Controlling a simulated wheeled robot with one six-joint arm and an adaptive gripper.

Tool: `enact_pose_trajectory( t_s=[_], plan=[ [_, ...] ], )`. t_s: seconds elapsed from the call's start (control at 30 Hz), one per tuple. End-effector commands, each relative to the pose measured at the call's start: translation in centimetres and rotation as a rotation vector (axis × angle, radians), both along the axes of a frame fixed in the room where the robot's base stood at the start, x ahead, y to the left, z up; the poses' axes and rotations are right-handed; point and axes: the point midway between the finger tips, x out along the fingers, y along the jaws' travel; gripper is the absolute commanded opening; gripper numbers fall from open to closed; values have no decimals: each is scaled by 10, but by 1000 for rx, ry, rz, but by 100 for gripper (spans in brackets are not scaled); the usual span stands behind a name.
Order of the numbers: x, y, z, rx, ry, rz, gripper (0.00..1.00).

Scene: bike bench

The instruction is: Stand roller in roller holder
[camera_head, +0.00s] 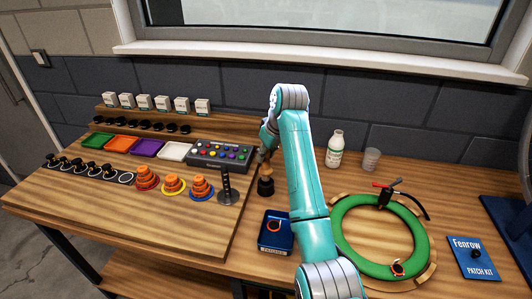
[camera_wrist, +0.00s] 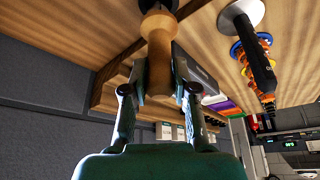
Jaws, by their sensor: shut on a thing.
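The roller (camera_wrist: 159,52) is a light wooden, turned piece, upright between my fingers. It also shows in the head view (camera_head: 265,171), partly hidden by my arm. My gripper (camera_wrist: 160,76) is shut on its wooden shaft. A dark cup-like piece, apparently the roller holder (camera_head: 265,187), is at the roller's lower end on the bench. In the wrist view the lower end meets this dark piece at the top edge of the picture. I cannot tell how deep the roller sits in it, or whether it touches the bottom.
A blue tray (camera_head: 265,240) lies just in front of the dark piece. A black upright tool (camera_head: 226,184) and stacked orange rings (camera_head: 200,187) stand to the left. A grey box of coloured buttons (camera_head: 220,155) is behind. A green tyre (camera_head: 345,240) and white bottle (camera_head: 335,149) are right.

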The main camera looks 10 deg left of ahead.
Motion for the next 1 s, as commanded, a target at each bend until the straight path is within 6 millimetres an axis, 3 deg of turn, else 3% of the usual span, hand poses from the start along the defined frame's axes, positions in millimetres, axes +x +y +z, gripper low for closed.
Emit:
enact_pose_trajectory(
  t_s=[1.0],
  plan=[
    [0,0,-18,0,0,0,0]
  ],
)
